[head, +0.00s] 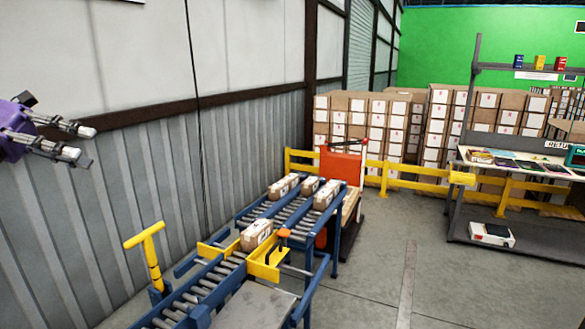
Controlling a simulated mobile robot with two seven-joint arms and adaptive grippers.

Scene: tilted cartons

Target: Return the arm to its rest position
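My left gripper (88,145) is at the far left of the head view, raised in front of the grey wall. It is purple with dark fingers and pale tips. The fingers are apart with nothing between them, and it touches nothing. My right gripper and arm are not in view. One carton (256,234) lies on the blue roller conveyor (205,290) near the yellow gate. Other cartons (284,186) lie farther back on the rollers. I cannot tell clearly whether any of them is tilted.
A yellow post (148,255) stands left of the conveyor. An orange pallet jack (342,165) stands behind it. Yellow rails (405,172) run before stacked boxes (368,120). A shelf unit (520,235) stands at the right. The grey floor (455,285) between is clear.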

